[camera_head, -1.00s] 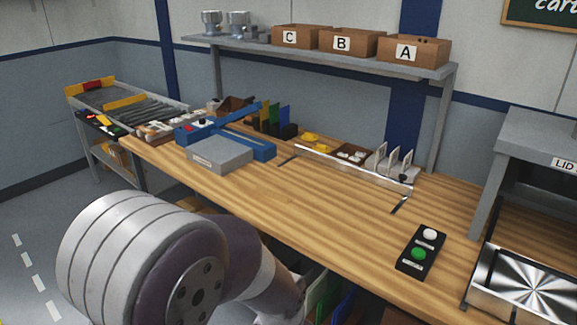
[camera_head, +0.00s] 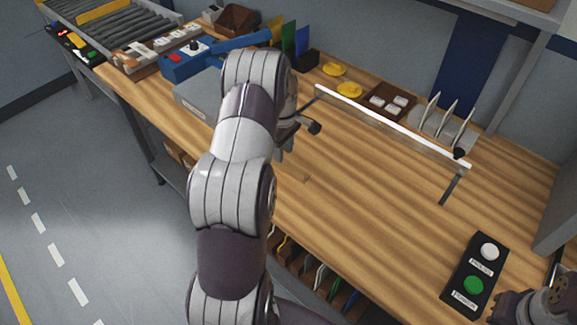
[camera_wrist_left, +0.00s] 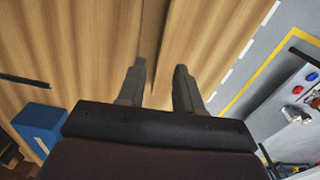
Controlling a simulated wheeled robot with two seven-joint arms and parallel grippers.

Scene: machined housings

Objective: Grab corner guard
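Two small yellow pieces, one farther back (camera_head: 333,69) and one nearer (camera_head: 350,89), lie on the wooden bench in the head view. They may be corner guards, but I cannot tell for sure. My left arm reaches up over the bench's front edge. My left gripper (camera_head: 290,132) is partly hidden behind that arm, to the left of and nearer than the yellow pieces.
A white-edged rail (camera_head: 390,127) crosses the bench. Behind it are a brown tray (camera_head: 372,104) with white pieces and a rack of upright plates (camera_head: 440,120). A blue device (camera_head: 190,63) stands at left, a button box (camera_head: 476,270) at right.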

